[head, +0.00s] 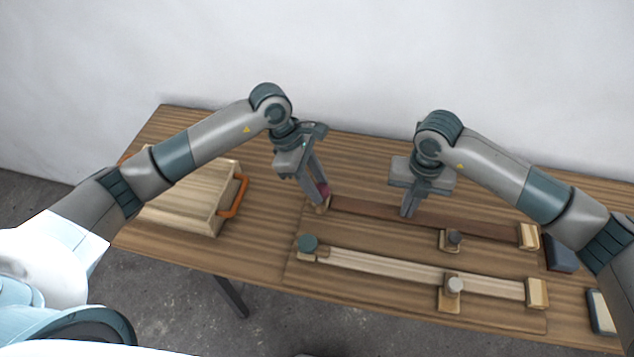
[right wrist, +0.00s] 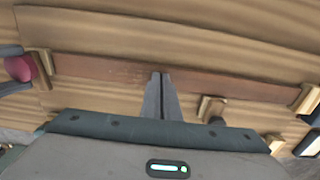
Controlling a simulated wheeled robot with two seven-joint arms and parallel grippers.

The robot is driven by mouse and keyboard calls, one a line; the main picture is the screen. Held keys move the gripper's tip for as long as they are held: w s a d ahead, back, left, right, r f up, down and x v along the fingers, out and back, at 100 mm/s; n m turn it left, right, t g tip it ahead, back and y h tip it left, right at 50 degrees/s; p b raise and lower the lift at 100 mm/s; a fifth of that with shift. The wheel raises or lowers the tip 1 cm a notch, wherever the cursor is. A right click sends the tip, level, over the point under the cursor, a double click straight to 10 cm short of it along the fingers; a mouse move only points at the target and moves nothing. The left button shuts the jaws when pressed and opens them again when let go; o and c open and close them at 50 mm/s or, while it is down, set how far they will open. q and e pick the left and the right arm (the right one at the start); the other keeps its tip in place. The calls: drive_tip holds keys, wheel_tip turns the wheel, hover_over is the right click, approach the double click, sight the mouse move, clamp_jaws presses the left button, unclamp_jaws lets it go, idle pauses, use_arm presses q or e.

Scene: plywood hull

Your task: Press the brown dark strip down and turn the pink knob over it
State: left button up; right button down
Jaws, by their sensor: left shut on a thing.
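The brown dark strip (head: 470,223) lies along the far side of the wooden board, its left end by a wooden block under the pink knob (head: 323,188). The strip also shows in the right wrist view (right wrist: 235,85), as does the pink knob (right wrist: 22,68). My left gripper (head: 321,194) is shut on the pink knob, its fingers partly hiding it. My right gripper (head: 407,214) points down with its fingers together, the tips at the strip left of its middle. In the right wrist view its fingertips (right wrist: 160,76) overlap the strip; I cannot tell if they touch it.
A dark knob (head: 455,237) on a wooden block sits by the strip's near edge. A pale strip (head: 400,268) lies nearer, with a green knob (head: 308,243) and a grey knob (head: 454,285). A wooden box (head: 190,205) with an orange handle stands left; a dark block (head: 562,254) right.

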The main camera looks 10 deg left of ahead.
use_arm(q)
drive_tip(key=shift+r+n, duration=0.1)
drive_tip(key=shift+n, duration=0.3)
drive_tip(key=shift+n+t, duration=0.7)
drive_tip(key=shift+n, duration=0.7)
